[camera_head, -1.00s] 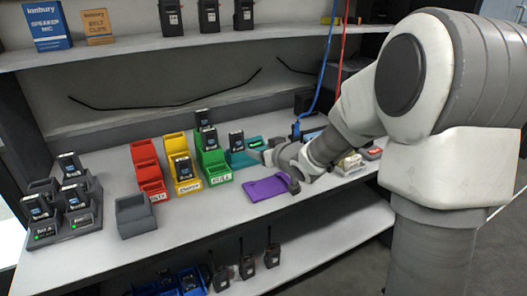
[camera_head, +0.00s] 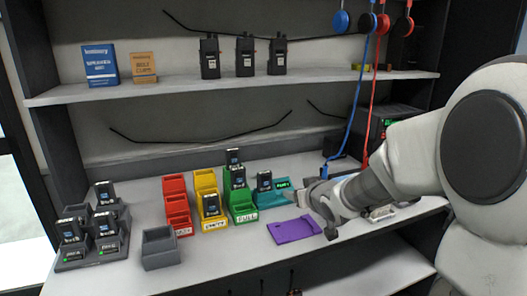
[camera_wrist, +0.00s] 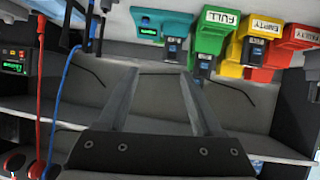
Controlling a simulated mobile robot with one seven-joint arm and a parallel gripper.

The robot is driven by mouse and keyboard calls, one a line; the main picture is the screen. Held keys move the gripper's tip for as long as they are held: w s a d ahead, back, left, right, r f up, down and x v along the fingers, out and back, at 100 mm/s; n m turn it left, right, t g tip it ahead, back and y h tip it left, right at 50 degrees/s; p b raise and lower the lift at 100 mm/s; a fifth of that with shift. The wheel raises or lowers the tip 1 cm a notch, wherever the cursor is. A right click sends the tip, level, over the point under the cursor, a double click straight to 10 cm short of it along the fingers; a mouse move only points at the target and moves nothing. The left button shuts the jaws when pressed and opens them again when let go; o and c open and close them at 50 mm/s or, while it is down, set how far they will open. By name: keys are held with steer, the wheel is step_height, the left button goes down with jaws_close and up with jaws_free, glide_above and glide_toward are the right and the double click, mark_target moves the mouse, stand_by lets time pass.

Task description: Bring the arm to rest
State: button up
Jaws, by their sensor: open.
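My gripper (camera_head: 297,195) is at the end of my white and grey arm, which reaches in from the right over the counter. In the head view its fingers are small and hard to make out, beside the teal device (camera_head: 283,186) and above the purple mat (camera_head: 294,229). In the wrist view my gripper (camera_wrist: 158,92) shows two grey fingers spread apart with nothing between them. The teal device (camera_wrist: 160,22) lies beyond the fingers at the top of that view.
Red (camera_head: 177,207), yellow (camera_head: 205,182) and green (camera_head: 242,210) bins stand on the counter (camera_head: 215,262), some holding batteries. A grey bin (camera_head: 160,249) and charger (camera_head: 88,256) are at left. Blue (camera_head: 352,120) and red (camera_head: 371,110) cords hang near my arm. Radios stand on the shelf (camera_head: 180,85).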

steer(key=s+d+r+m+g+h, duration=0.1)
steer(key=s+d+r+h, duration=0.25)
steer(key=s, duration=0.55)
steer(key=s+a+m+g+y, duration=0.15)
steer(key=s+g, duration=0.45)
steer(key=s, duration=1.8)
step_height(320, 180, up, 15)
steer(key=p, duration=1.5)
steer(key=shift+w+a, duration=0.2)
steer(key=shift+a, duration=0.05)
steer(key=shift+w+m, duration=0.1)
steer(key=shift+m, duration=0.15)
